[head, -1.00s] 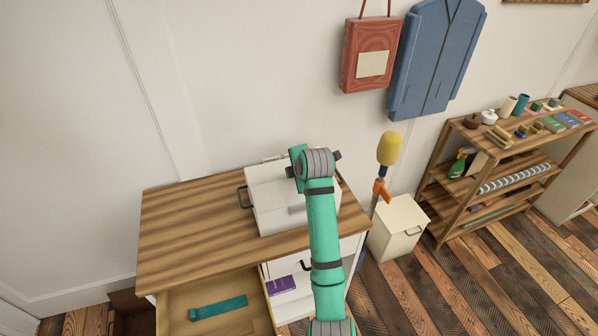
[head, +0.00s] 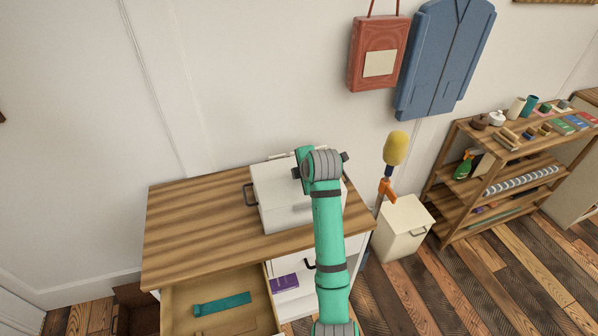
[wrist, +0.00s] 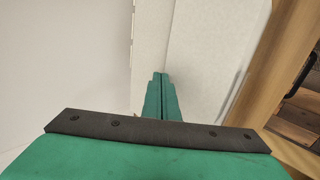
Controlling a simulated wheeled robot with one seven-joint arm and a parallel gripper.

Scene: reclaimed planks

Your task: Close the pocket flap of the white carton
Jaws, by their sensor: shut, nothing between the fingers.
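The white carton (head: 274,196) stands on the wooden top of a cabinet, with a dark handle on its left side. My arm covers much of its right part. A thin strip of the carton's top shows at its back edge; I cannot make out how the pocket flap stands. My gripper is hidden behind my arm in the head view. In the wrist view my gripper (wrist: 161,76) has its green fingers shut together with nothing between them, and they point at pale white surfaces (wrist: 203,62) close ahead. I cannot tell whether they touch.
The cabinet top (head: 195,225) is bare left of the carton. Below it an open drawer (head: 225,318) holds a teal object (head: 222,304). A white bin (head: 405,225) and a yellow-headed duster (head: 396,148) stand to the right, before a loaded shelf (head: 510,165).

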